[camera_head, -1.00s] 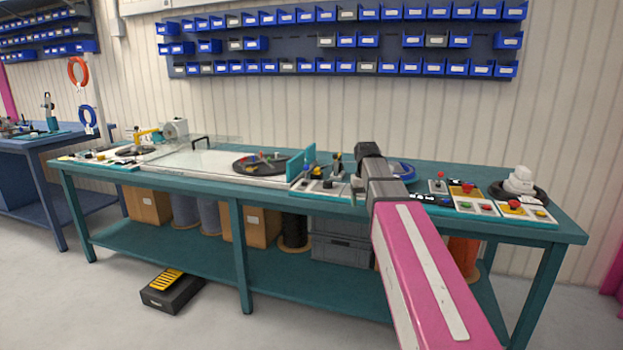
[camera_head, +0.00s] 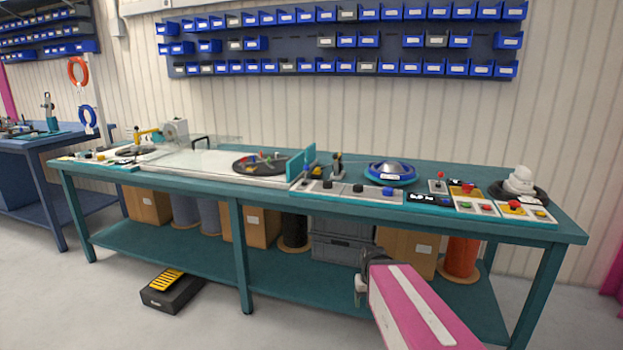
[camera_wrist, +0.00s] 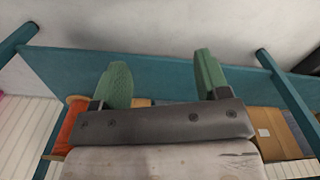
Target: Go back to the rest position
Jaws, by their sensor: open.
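My gripper (camera_head: 360,285) is in front of the bench, below the tabletop, at the lower right of the head view. In the wrist view my gripper (camera_wrist: 160,80) shows two green fingers spread well apart with nothing between them. The teal workbench (camera_head: 160,177) stands behind it. Its teal lower shelf (camera_wrist: 155,70) shows past the fingers in the wrist view, which looks upside down. My pink and white arm hides part of the lower shelf.
On the bench are a blue domed reel (camera_head: 391,172), a dark round tray (camera_head: 262,166), control panels (camera_head: 478,208) and a white stacked piece (camera_head: 519,181). Boxes, a grey crate (camera_head: 338,240) and an orange spool (camera_head: 461,257) sit below. A black pedal (camera_head: 173,290) lies on the floor.

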